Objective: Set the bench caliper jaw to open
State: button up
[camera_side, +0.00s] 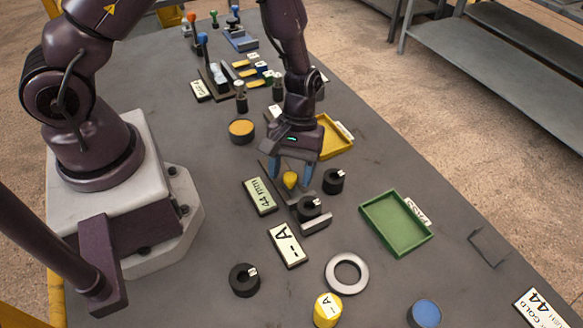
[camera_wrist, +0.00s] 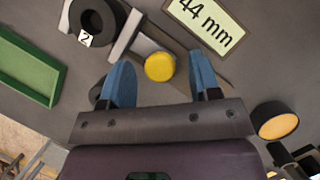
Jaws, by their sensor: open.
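The bench caliper (camera_side: 316,224) is a grey fixture mid-table with a yellow knob (camera_side: 290,180). The knob also shows in the wrist view (camera_wrist: 160,67), beside a light grey jaw bar (camera_wrist: 127,36). My gripper (camera_side: 291,173) points down over the caliper. Its blue fingers are open, one on each side of the knob, with gaps visible in the wrist view (camera_wrist: 161,80). A black ring (camera_side: 308,208) sits at the caliper's near end. A display (camera_side: 261,196) reading 44 mm lies left of it. Part of the caliper is hidden behind my fingers.
Another black ring (camera_side: 333,181) stands close to the right of my gripper. A green tray (camera_side: 398,224) lies to the right and a yellow tray (camera_side: 334,136) behind. A label plate (camera_side: 288,243), a loose black ring (camera_side: 244,280) and a silver ring (camera_side: 346,273) lie in front.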

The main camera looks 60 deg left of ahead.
grip_shut()
jog(key=shift+a, duration=1.85)
jog(key=shift+c, duration=0.7)
grip_release()
jog(key=shift+a, duration=0.1)
jog(key=shift+o, duration=0.7)
jog(key=v, duration=1.3)
